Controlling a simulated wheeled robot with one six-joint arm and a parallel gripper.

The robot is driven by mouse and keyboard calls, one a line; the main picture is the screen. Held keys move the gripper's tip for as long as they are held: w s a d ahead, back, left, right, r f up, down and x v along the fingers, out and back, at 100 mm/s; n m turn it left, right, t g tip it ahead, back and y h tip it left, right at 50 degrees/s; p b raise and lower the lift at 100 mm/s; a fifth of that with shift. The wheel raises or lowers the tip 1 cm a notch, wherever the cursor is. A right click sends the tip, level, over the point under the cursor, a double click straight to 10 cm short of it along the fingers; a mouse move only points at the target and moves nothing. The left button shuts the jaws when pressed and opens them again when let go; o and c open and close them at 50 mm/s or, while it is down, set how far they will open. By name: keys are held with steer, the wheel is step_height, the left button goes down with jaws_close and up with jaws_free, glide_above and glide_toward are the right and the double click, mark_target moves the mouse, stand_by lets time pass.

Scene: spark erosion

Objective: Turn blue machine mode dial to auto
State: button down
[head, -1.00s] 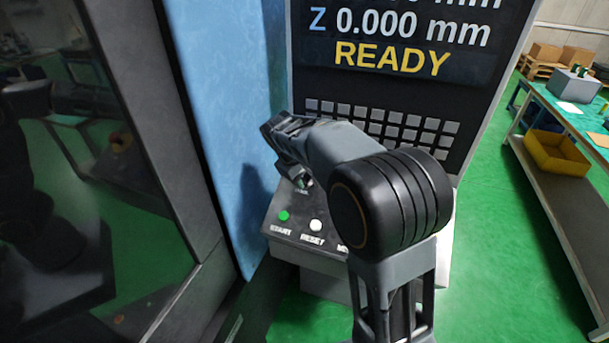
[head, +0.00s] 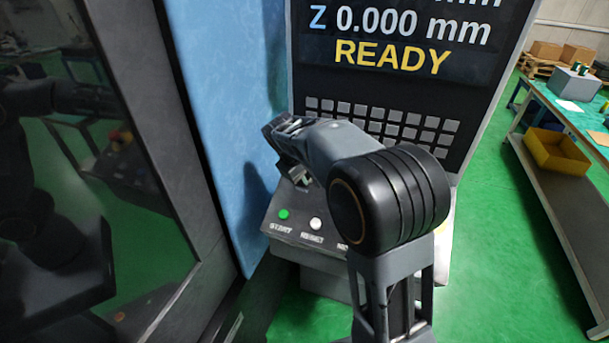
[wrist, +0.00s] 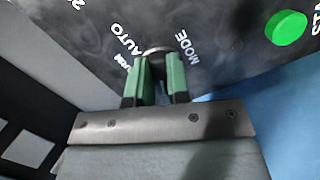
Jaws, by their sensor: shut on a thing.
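The mode dial (wrist: 157,50) is a small dark round knob on the dark panel (wrist: 220,40) in the wrist view. The words MODE and AUTO, and a partly hidden word, are printed around it. My gripper (wrist: 159,68) has its two green fingers closed on the dial. The fingers cover most of it, so I cannot tell which way it points. In the head view my gripper (head: 297,178) is low over the sloping control panel (head: 290,236), and my arm hides the dial. The machine's blue side (head: 225,120) stands to the left.
A green START button (head: 283,214) and a white RESET button (head: 316,224) sit on the panel's front part. A keypad (head: 385,122) and a READY screen (head: 400,40) rise behind. A dark glass door (head: 90,190) is at the left. A bench (head: 560,115) stands right, with clear green floor before it.

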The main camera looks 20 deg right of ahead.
steer(key=m+b, duration=0.2)
steer(key=m, duration=0.1)
steer(key=shift+f+y, duration=0.15)
steer(key=shift+y, duration=0.15)
steer(key=m+b, duration=0.2)
steer(key=m, duration=0.1)
steer(key=shift+a+m+y, duration=0.1)
steer(key=shift+m+y, duration=0.2)
steer(key=m+b, duration=0.1)
steer(key=m, duration=0.2)
steer(key=shift+a+m+y+b, duration=0.1)
steer(key=shift+m+y+b, duration=0.2)
steer(key=shift+b, duration=0.05)
steer(key=m+b, duration=0.2)
steer(key=m, duration=0.2)
steer(key=shift+y, duration=0.3)
steer(key=m+b, duration=0.1)
steer(key=m, duration=0.2)
steer(key=m+t+b, duration=0.1)
steer(key=m, duration=0.2)
steer(key=shift+w+a+y+b, duration=0.2)
steer(key=shift+y+b, duration=0.1)
steer(key=shift+b, duration=0.1)
steer(key=m+b, duration=0.1)
steer(key=m, duration=0.1)
steer(key=m+t+b, duration=0.1)
steer(key=m, duration=0.2)
steer(key=shift+w+r+m, duration=0.1)
steer(key=shift+r+m, duration=0.1)
steer(key=shift+m, duration=0.1)
